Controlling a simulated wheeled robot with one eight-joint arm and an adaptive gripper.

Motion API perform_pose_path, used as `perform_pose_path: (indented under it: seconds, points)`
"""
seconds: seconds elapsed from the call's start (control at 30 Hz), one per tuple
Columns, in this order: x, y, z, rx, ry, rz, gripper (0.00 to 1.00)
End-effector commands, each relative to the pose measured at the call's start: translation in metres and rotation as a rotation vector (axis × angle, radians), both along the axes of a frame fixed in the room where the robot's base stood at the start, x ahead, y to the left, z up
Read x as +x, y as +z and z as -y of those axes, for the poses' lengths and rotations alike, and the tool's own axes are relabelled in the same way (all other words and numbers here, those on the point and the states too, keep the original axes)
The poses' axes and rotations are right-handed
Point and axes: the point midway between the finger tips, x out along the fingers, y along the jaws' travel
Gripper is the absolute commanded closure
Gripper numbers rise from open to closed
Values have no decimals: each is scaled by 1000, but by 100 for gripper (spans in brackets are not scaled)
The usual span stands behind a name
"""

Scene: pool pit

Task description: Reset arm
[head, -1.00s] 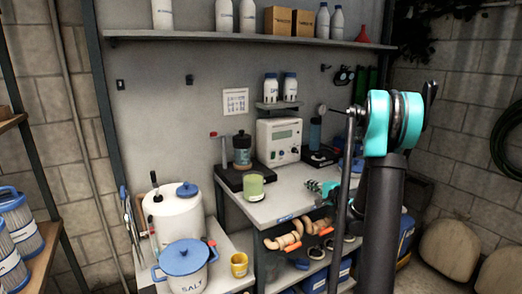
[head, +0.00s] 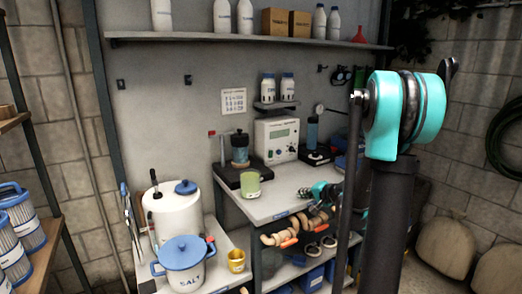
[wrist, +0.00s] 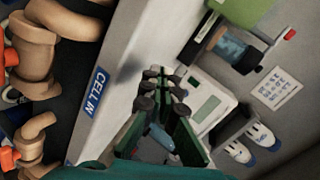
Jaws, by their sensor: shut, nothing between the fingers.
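My gripper (head: 304,193) shows in the head view near the front right of the grey workbench. Its green fingers with dark tips (wrist: 160,86) are shut and empty in the wrist view, pointing over the bench top toward the white display instrument (wrist: 203,101). A teal joint of my arm (head: 405,110) stands large at the right of the head view and my dark arm link hides part of the bench's right end.
The workbench (head: 270,211) carries a green cup (head: 250,182) and the instrument (head: 277,139). Orange-brown pipe fittings (head: 284,234) sit below its front edge. A lower surface at left holds a blue-lidded salt pot (head: 184,265) and a yellow cup (head: 236,261).

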Motion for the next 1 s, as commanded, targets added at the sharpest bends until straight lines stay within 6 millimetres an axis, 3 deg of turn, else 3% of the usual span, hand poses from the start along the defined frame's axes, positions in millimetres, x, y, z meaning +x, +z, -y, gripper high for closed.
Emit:
perform_pose_path:
  seconds: [0.17, 0.33, 0.5, 0.8, 1.0]
  points:
    - [-47, -4, -15, -223, 78, -41, 100]
    - [-100, -11, -16, -480, 160, -79, 100]
    - [-150, -16, -5, -723, 236, -110, 100]
    - [-212, -20, 23, -1048, 327, -143, 100]
    - [-282, -66, 23, -1007, 397, -276, 100]
